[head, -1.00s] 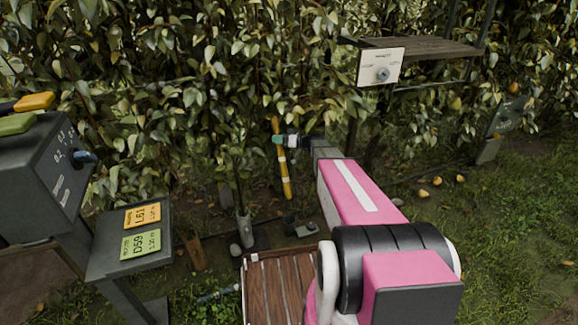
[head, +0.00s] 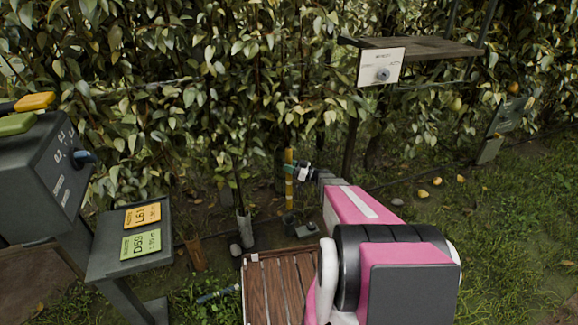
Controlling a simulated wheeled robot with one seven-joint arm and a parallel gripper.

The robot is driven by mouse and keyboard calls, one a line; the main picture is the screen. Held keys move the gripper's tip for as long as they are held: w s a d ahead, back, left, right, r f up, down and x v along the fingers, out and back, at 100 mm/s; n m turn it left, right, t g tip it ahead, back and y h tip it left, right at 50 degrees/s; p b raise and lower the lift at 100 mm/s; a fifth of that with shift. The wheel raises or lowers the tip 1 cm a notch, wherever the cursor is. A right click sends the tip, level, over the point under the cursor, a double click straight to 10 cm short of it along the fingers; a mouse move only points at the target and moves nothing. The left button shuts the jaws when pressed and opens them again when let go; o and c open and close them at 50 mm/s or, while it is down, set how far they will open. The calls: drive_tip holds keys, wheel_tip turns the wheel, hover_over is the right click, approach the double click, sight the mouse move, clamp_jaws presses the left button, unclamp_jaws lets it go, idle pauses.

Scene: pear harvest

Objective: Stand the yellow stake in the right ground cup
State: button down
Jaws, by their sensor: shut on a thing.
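The yellow stake (head: 289,190) with pale bands stands nearly upright in front of the hedge in the head view. My gripper (head: 290,169), with teal fingertips, is shut on its upper part, reaching in from the right. The stake's lower end is just over or at the mouth of the right ground cup (head: 289,222), a small dark cup. I cannot tell whether the tip is inside it. The left ground cup (head: 243,228) is a grey tube with a thin dark stem rising from it.
A small dark box (head: 306,230) sits right of the right cup. A slatted wooden crate (head: 280,285) is in front. A grey console (head: 45,170) with a label tray (head: 130,240) stands left. A shelf (head: 420,42) with a dial sign hangs upper right. Fallen pears lie on the right grass.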

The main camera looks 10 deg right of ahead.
hover_over(289, 192)
drive_tip(key=w, duration=0.2)
drive_tip(key=shift+s+d+f, duration=0.1)
drive_tip(key=shift+f, duration=1.25)
drive_tip(key=shift+s+d+f, duration=0.1)
drive_tip(key=shift+f, duration=1.25)
drive_tip(key=shift+f, duration=5.8)
drive_tip(key=c, duration=0.7)
unclamp_jaws()
